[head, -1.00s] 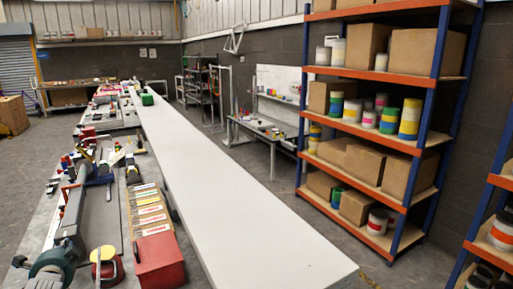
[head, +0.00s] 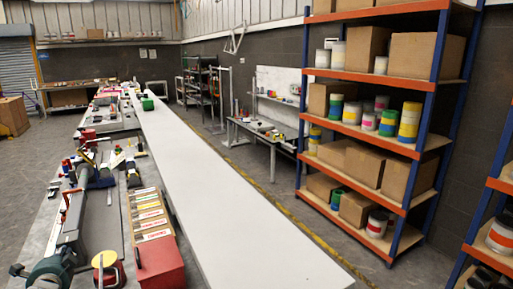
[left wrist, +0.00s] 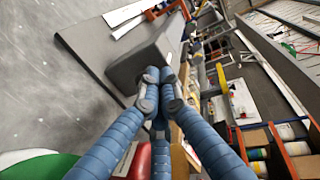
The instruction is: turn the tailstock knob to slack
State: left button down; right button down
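A lathe-like machine lies along the left side in the head view, with a green end housing (head: 50,270) and a long grey bed (head: 98,225). A dark blue part (head: 100,182) sits farther along it; I cannot tell whether this is the tailstock. The tailstock knob is too small or hidden to pick out, so its setting cannot be read. My left gripper (left wrist: 158,76) shows in the left wrist view with blue ribbed fingers. Its tips are together, with nothing seen between them. A grey block (left wrist: 125,70) lies beyond the tips; contact is unclear. My right gripper is not seen.
A long white top (head: 235,220) runs beside the machine. A red box (head: 160,267) and a row of labelled bins (head: 148,213) stand between them. Orange-and-blue shelving (head: 437,80) with cartons and tins stands at right. Floor with a yellow line (head: 285,212) lies between.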

pick_arm(q)
jog(key=shift+s+a+f, duration=0.15)
jog(key=shift+s+a, duration=0.15)
jog(key=shift+a, duration=0.15)
jog(key=shift+s+a+f+p, duration=0.1)
jog(key=shift+s+f+p, duration=0.1)
jog(key=shift+p, duration=0.1)
jog(key=p+v, duration=0.4)
jog(key=v, duration=0.1)
jog(key=shift+s, duration=0.4)
dwell(0.4)
jog(key=shift+p, duration=0.3)
